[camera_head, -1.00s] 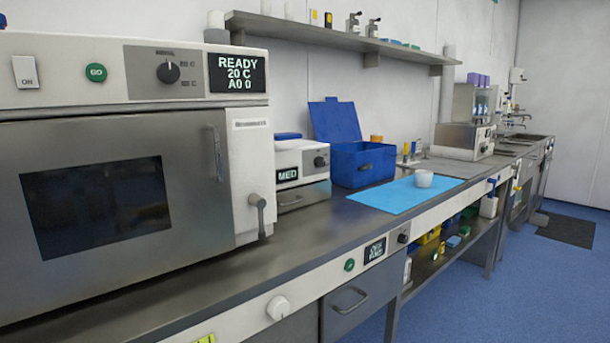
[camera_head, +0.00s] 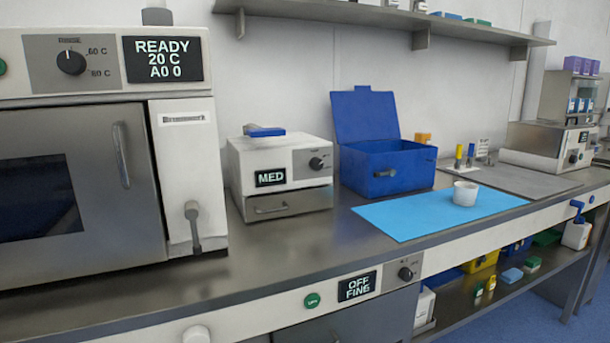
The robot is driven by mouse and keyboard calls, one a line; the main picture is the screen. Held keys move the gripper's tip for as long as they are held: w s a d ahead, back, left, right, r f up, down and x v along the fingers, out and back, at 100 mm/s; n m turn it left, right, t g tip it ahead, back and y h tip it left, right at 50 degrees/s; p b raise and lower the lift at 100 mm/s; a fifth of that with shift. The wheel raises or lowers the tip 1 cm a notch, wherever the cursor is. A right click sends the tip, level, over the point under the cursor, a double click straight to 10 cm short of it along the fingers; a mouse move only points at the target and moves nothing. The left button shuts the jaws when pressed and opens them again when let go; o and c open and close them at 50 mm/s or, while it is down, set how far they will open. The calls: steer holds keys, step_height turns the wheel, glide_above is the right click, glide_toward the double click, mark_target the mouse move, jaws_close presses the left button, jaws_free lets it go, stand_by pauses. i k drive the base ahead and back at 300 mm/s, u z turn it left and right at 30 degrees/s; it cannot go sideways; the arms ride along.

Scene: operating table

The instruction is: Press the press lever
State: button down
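No lever in view is labelled as the press lever, so I cannot tell which one it is. A grey lever (camera_head: 193,228) hangs downward on the front panel at the right side of the large machine (camera_head: 187,150). A blue-tipped handle (camera_head: 265,131) lies on top of the small white device with a MED display (camera_head: 281,160). My gripper is not in view.
An open blue box (camera_head: 388,168) stands behind a light blue mat (camera_head: 405,220) with a white cup (camera_head: 466,193). A shelf (camera_head: 380,16) runs above. The steel counter (camera_head: 290,235) is bare in front of the MED device.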

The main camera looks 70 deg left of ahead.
mark_target(253, 131)
steer(key=i, duration=2.15)
steer(key=u, duration=4.1)
steer(key=i, duration=1)
steer(key=z, duration=0.05)
